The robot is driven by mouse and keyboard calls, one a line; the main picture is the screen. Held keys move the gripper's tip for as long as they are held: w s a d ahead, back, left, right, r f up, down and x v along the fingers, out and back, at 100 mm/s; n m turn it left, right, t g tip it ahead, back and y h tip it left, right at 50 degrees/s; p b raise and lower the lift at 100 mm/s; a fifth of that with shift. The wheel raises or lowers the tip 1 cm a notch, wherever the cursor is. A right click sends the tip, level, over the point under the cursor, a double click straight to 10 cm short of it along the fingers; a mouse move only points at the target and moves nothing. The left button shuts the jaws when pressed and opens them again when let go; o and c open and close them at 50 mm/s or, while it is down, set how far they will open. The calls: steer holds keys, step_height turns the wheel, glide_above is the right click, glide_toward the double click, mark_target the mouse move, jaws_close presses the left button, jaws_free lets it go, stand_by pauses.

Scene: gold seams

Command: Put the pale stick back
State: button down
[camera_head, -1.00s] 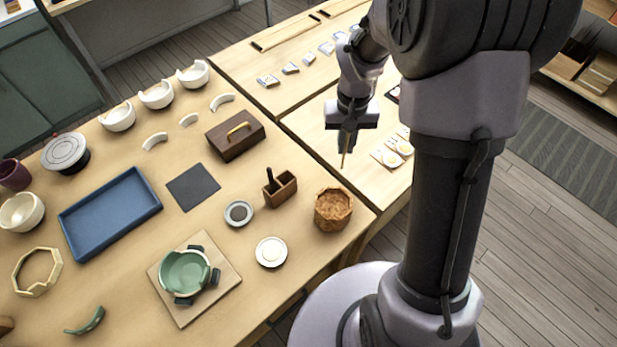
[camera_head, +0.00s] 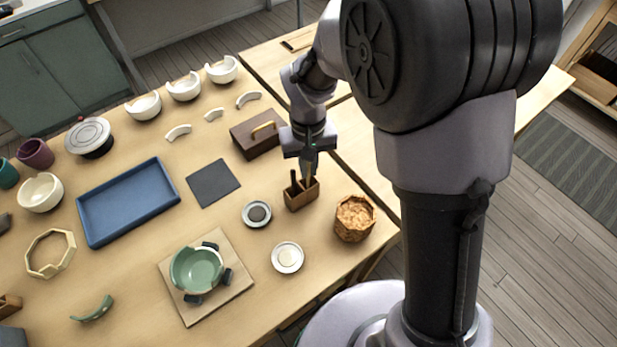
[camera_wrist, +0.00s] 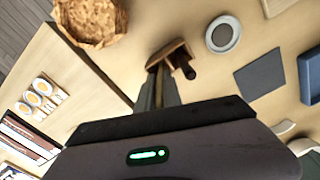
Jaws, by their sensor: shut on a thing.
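The wooden holder (camera_head: 300,196) stands on the table, with a dark-handled tool (camera_head: 293,181) upright in its left part. My gripper (camera_head: 309,170) points down just above the holder's right part, shut on the pale stick (camera_head: 307,181). Only a short bit of the stick shows; its lower end seems to be at or inside the holder, but I cannot tell how deep. In the wrist view the fingers (camera_wrist: 160,92) reach to the holder (camera_wrist: 172,52), beside the dark handle (camera_wrist: 187,70), and hide most of the stick.
A crumpled brown basket (camera_head: 354,218) stands right of the holder. A dark wooden box with a brass handle (camera_head: 258,134) stands behind it. A small dish (camera_head: 257,214) and a white dish (camera_head: 287,257) lie in front and to the left. A dark mat (camera_head: 213,183) lies further left.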

step_height(320, 180, down, 2)
steer(key=shift+f, duration=0.1)
steer(key=shift+f, duration=0.15)
steer(key=c, duration=1.8)
jaws_free()
